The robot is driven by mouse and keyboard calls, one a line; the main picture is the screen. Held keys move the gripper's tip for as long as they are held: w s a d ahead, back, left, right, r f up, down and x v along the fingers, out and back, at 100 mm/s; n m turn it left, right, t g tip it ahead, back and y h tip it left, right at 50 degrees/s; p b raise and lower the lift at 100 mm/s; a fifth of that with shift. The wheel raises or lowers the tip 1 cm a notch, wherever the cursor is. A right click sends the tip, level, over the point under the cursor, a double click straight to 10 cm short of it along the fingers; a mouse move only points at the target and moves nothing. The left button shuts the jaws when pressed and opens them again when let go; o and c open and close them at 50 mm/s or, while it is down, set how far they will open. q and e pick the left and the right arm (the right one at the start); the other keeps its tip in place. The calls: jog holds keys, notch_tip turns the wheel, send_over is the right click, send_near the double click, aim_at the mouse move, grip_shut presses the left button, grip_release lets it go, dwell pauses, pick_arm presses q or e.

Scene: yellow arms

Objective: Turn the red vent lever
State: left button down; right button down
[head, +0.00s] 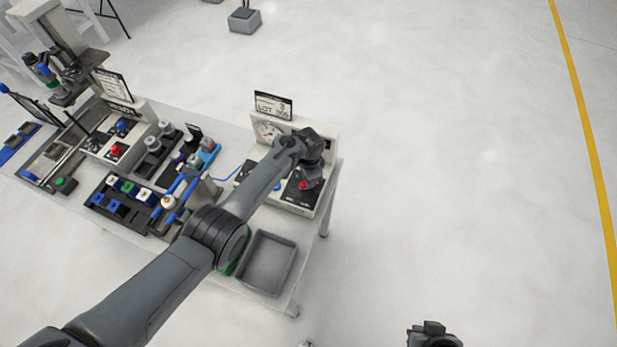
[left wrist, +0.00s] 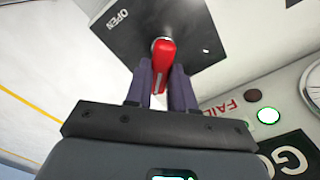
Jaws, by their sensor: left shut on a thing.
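The red vent lever (left wrist: 162,62) sits on a black plate (left wrist: 150,28) marked OPEN in the left wrist view. My left gripper (left wrist: 161,82) has its two dark fingers on either side of the lever and is shut on it. In the head view my left gripper (head: 311,176) is over the right end of the white gauge panel (head: 324,197), with a bit of the red lever (head: 303,185) showing beside it. A dark part at the bottom edge looks like my right gripper (head: 433,335); its fingers cannot be made out.
The panel has a round gauge (head: 267,131) and a sign (head: 273,105). A grey tray (head: 249,268) lies at the bench's near edge. Several parts, racks and a microscope-like stand (head: 62,62) fill the bench's left. The floor right of the bench is clear.

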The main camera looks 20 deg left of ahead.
dwell(0.4)
pick_arm(q)
jog(key=c, duration=1)
grip_release()
jog(key=shift+o, duration=0.2)
notch_tip(320, 180, up, 11)
jog(key=p, duration=0.3)
jog(key=shift+f, duration=0.15)
